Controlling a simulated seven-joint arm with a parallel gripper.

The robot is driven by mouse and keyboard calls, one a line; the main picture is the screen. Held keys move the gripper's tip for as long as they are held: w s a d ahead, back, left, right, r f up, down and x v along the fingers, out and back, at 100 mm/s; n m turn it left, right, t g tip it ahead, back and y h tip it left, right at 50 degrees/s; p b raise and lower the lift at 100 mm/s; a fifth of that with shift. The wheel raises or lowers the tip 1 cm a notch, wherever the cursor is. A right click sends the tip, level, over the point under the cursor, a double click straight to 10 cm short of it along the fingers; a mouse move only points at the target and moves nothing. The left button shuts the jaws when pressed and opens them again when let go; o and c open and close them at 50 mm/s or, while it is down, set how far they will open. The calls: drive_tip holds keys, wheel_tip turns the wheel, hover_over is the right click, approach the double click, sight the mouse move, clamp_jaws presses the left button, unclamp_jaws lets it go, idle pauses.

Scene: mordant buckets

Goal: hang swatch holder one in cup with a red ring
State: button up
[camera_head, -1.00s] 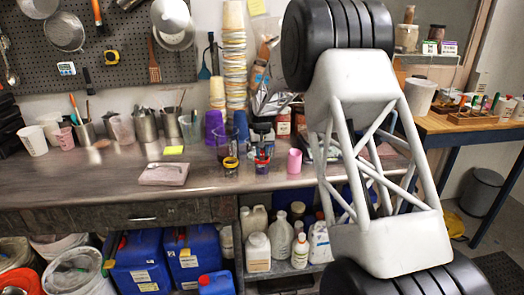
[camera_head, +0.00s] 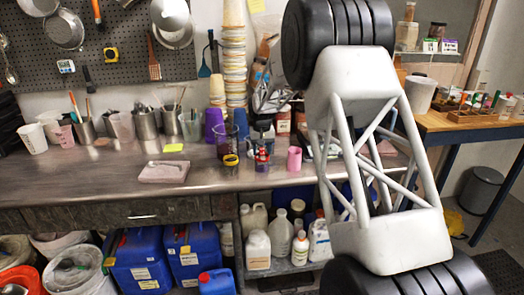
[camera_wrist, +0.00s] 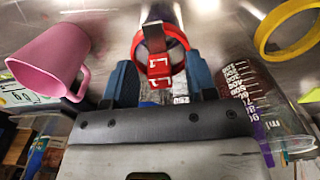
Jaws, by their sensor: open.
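The cup with a red ring (camera_head: 262,164) stands on the metal bench in the head view. In the wrist view its red ring (camera_wrist: 140,42) shows just beyond my fingers. A red swatch holder (camera_wrist: 159,66) with white marks is at the near side of that ring, between my fingertips. Its lower part is hidden, and I cannot tell how it rests on the rim. My gripper (camera_wrist: 161,84) is open, with one blue finger on each side of the holder and visible gaps. In the head view the gripper is hard to make out against the clutter.
A cup with a yellow ring (camera_head: 231,160) stands close to the left; its ring (camera_wrist: 290,28) is at upper right in the wrist view. A pink mug (camera_head: 294,158) and a graduated beaker (camera_wrist: 244,88) are close by. A pinkish slab (camera_head: 164,172) lies further left.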

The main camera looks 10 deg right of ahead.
drive_tip(key=shift+r, duration=3.8)
drive_tip(key=shift+s+r, duration=0.3)
drive_tip(key=shift+s, duration=0.05)
drive_tip(key=s+d+r, duration=0.1)
drive_tip(key=s+r, duration=0.3)
drive_tip(key=s, duration=0.6)
drive_tip(key=s+d+r+t, duration=0.1)
drive_tip(key=s+r, duration=0.3)
drive_tip(key=s, duration=0.5)
drive_tip(key=s+r, duration=0.5)
drive_tip(key=s, duration=0.5)
drive_tip(key=s+f, duration=0.3)
drive_tip(key=s, duration=1.3)
drive_tip(key=s+d+f+t, duration=0.1)
drive_tip(key=s+f, duration=0.2)
drive_tip(key=s, duration=1.3)
drive_tip(key=shift+s+d+t, duration=0.2)
drive_tip(key=shift+s+t, duration=0.1)
drive_tip(key=shift+s, duration=0.1)
